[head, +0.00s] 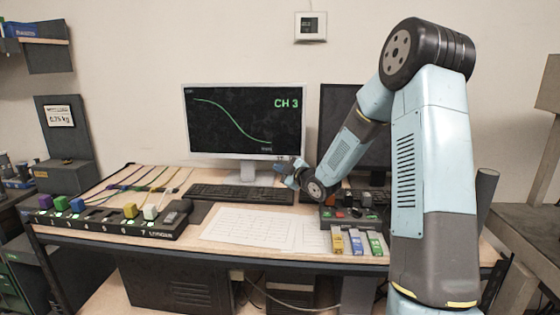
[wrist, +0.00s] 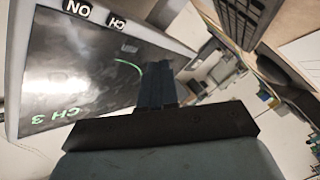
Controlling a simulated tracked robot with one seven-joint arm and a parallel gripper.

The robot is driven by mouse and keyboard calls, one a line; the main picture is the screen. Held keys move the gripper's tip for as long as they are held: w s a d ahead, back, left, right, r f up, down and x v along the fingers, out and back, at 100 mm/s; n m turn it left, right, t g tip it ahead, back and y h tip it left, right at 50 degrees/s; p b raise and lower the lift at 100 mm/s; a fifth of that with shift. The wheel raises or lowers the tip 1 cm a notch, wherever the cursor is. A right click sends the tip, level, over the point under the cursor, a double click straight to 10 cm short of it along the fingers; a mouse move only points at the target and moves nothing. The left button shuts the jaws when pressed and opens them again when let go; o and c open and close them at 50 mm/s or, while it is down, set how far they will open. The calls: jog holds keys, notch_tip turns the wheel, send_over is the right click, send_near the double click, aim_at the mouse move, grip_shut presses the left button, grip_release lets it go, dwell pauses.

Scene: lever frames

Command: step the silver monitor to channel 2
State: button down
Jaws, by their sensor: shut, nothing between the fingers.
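The silver monitor (head: 245,122) stands at the back of the desk with its screen lit. It shows a green curve and reads CH 3. In the wrist view the monitor (wrist: 100,62) appears rotated, with CH 3 at lower left and black ON and CH labels (wrist: 117,24) on or near its frame. My gripper (head: 281,168) is shut and empty close to the monitor's lower right corner. In the wrist view my gripper's fingers (wrist: 155,72) overlap the screen edge. I cannot tell whether they touch the monitor.
A black keyboard (head: 238,194) lies below the monitor. A dark second monitor (head: 335,115) stands to the right, partly behind my arm. Papers (head: 250,228), a control box (head: 345,217) and a strip with coloured blocks (head: 110,222) occupy the front of the desk.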

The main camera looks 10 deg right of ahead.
jog(key=w+d, duration=0.2)
jog(key=w, duration=0.3)
jog(key=shift+w, duration=0.4)
jog(key=shift+w+d+r, duration=0.1)
jog(key=shift+w+d, duration=0.1)
jog(key=shift+w, duration=0.5)
dwell(2.6)
jog(key=shift+s, duration=0.1)
jog(key=shift+s+a, duration=0.25)
jog(key=shift+s, duration=0.4)
jog(key=s, duration=0.1)
jog(key=s+a, duration=0.1)
jog(key=s, duration=0.2)
jog(key=shift+s+a, duration=0.3)
jog(key=shift+s, duration=0.1)
dwell(0.3)
dwell(0.5)
